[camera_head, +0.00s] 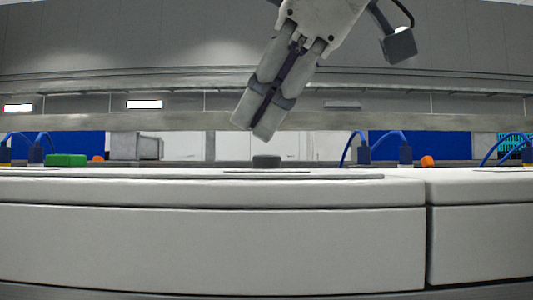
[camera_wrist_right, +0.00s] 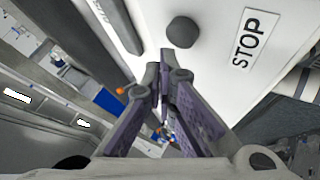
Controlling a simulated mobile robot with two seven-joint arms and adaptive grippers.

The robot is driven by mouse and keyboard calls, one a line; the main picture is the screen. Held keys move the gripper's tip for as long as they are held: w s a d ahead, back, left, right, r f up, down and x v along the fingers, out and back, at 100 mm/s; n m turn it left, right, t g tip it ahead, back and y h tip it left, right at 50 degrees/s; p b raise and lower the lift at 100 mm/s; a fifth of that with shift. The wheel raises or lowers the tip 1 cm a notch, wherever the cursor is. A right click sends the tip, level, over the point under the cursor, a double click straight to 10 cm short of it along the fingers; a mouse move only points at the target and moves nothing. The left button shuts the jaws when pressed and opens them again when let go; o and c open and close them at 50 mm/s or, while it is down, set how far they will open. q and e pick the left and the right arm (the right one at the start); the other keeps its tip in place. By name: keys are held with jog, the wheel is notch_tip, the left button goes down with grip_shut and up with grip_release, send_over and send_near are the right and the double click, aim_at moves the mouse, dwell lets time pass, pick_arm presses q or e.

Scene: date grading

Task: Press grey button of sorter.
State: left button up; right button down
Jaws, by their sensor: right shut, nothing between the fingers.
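The grey button (camera_head: 266,161) is a low dark grey disc on top of the white sorter housing (camera_head: 220,240) in the head view. It also shows as a round dark grey knob (camera_wrist_right: 182,32) in the right wrist view, beside a white STOP label (camera_wrist_right: 249,40). My right gripper (camera_head: 253,128) points down and to the left just above the button, with a small gap in the head view. It is shut and empty. In the right wrist view its fingertips (camera_wrist_right: 166,58) lie just below the button in the picture. My left gripper is not in view.
A green button-like block (camera_head: 66,160) stands on the housing at the left. Blue cables (camera_head: 376,140) and orange knobs (camera_head: 427,161) show behind the housing. A long grey rail (camera_head: 340,121) crosses behind my gripper. The housing top around the button looks clear.

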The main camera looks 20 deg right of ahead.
jog(key=shift+r, duration=2.5)
